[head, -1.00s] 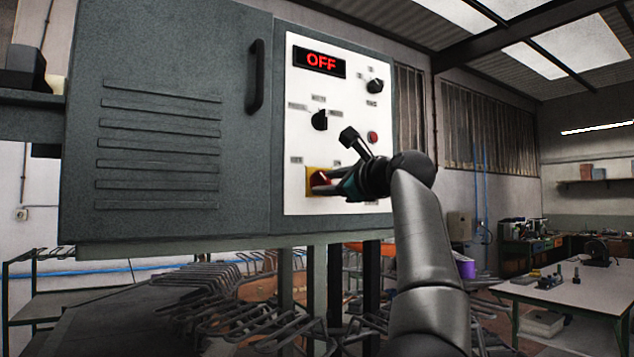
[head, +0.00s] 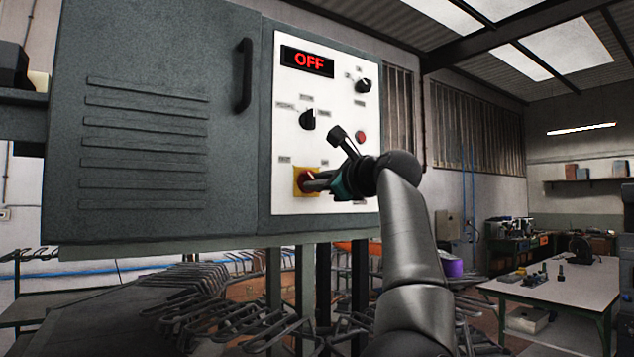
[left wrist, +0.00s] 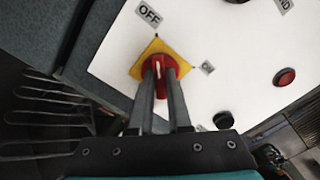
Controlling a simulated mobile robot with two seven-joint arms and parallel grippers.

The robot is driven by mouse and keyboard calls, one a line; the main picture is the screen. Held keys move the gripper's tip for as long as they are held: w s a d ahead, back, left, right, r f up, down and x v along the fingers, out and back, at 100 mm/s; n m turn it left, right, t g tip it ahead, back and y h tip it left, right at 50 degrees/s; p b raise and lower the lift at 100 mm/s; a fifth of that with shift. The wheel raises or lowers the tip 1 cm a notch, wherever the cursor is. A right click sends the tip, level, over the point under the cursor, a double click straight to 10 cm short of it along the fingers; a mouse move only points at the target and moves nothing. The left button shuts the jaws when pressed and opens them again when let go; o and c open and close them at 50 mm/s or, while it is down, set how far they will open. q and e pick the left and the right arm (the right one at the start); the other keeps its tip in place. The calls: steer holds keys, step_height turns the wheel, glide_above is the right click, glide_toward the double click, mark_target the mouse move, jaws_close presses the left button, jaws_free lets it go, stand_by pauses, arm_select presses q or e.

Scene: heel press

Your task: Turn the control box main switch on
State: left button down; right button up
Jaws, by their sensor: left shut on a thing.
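The main switch is a red rotary knob on a yellow square plate (head: 300,186), low on the white control panel (head: 290,130). The red knob (left wrist: 166,62) also shows in the left wrist view, with an OFF label (left wrist: 148,15) near the plate's upper corner. My left gripper (head: 312,181) reaches in from the right. Its two fingers (left wrist: 160,76) are shut on the red knob, one on each side, hiding part of it. The display (head: 307,61) reads OFF in red. My right gripper is not in view.
The grey cabinet door (head: 150,130) with a black handle (head: 243,75) is left of the panel. Black selector knobs (head: 308,119) and a red button (head: 360,137) sit above the switch. Metal racks (head: 220,310) stand below. A workbench (head: 560,285) is at right.

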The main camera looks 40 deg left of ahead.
arm_select(q)
steer(key=shift+m, duration=0.3)
steer(key=m+p, duration=0.2)
steer(key=m, duration=1.5)
stand_by(0.3)
steer(key=shift+m, duration=0.3)
stand_by(0.3)
steer(key=c, duration=0.9)
jaws_free()
steer(key=shift+o, duration=0.2)
steer(key=shift+d, duration=0.1)
